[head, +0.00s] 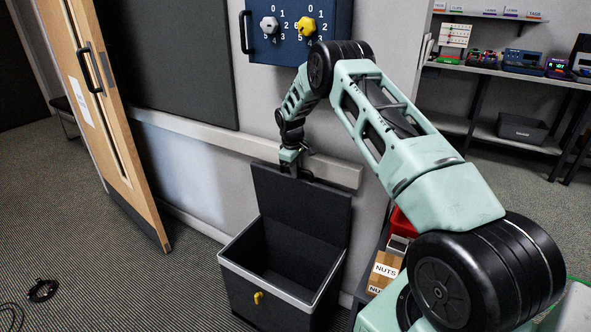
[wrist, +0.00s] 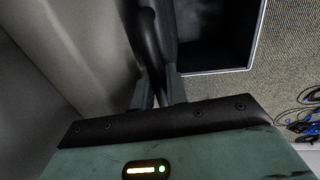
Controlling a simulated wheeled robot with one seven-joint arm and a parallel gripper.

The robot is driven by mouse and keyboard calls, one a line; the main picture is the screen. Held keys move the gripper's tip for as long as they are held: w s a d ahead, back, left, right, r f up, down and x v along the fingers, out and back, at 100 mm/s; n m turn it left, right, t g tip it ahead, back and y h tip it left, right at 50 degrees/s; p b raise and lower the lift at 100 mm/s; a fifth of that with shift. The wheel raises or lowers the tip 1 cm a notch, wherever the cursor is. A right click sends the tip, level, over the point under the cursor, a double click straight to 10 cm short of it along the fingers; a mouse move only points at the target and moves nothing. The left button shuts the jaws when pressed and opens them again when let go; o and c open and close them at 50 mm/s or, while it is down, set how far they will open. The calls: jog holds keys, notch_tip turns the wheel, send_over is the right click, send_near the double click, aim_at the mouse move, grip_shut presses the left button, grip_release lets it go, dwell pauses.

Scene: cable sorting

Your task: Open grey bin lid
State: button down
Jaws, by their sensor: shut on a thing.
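The grey bin (head: 240,291) stands on the floor by the wall, with a light rim and a yellow cable-like mark on its front. Its dark lid (head: 303,208) is raised, standing roughly upright at the back edge, and the bin's dark inside is exposed. My gripper (head: 291,169) is at the lid's top edge. In the wrist view, my gripper (wrist: 158,88) is shut on the lid, which shows as a dark strip (wrist: 147,38) between the fingers. The open bin (wrist: 214,38) also shows there, to the right of the lid. The exact contact is partly hidden.
A wooden door (head: 113,110) stands at left. A blue panel with knobs (head: 295,30) hangs above the bin. A box marked NUTS (head: 386,268) is to the bin's right. Cables (wrist: 308,115) lie on the carpet, which is mostly clear at left.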

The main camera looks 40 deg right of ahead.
jog(key=shift+d, duration=0.1)
dwell(0.3)
jog(key=c, duration=1.5)
grip_release()
jog(key=shift+o, duration=0.2)
notch_tip(320, 180, up, 7)
jog(key=a, duration=0.1)
jog(key=shift+s+r, duration=0.15)
jog(key=shift+s, duration=0.05)
jog(key=shift+a, duration=0.1)
